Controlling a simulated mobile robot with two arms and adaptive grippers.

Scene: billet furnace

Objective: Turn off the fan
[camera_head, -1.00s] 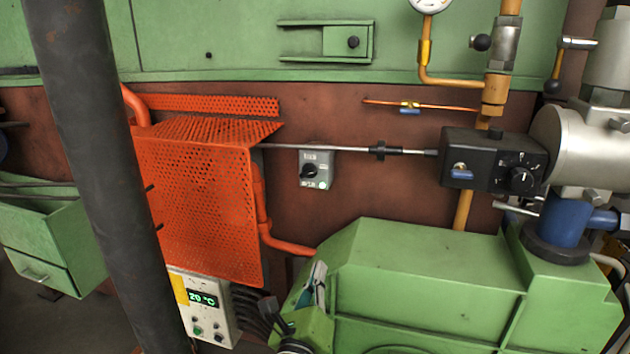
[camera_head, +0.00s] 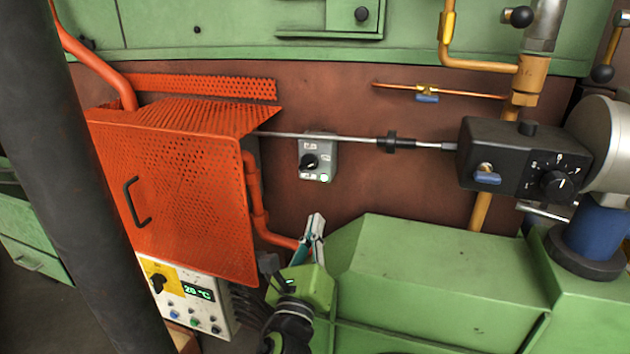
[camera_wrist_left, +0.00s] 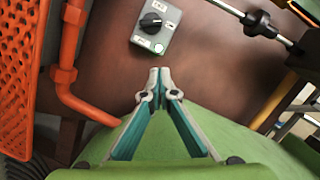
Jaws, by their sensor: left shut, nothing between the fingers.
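A small grey switch box (camera_head: 317,158) with a black rotary knob (camera_head: 310,161) and a lit green button (camera_head: 325,178) is mounted on the brown wall. It also shows in the left wrist view (camera_wrist_left: 157,25), just beyond the fingers. I cannot tell which of the controls here belongs to the fan. My left gripper (camera_head: 316,218) is below the switch box, pointing up toward it, apart from it. In the left wrist view the fingertips (camera_wrist_left: 156,73) meet with nothing between them. My right gripper is not in view.
An orange perforated guard (camera_head: 185,200) with a pipe stands left of the switch box. Below it is a control panel reading 20 °C (camera_head: 198,293). A thin rod runs above the switch to a black box (camera_head: 520,165). A green housing (camera_head: 430,260) lies to the right. A dark column (camera_head: 60,180) blocks the left.

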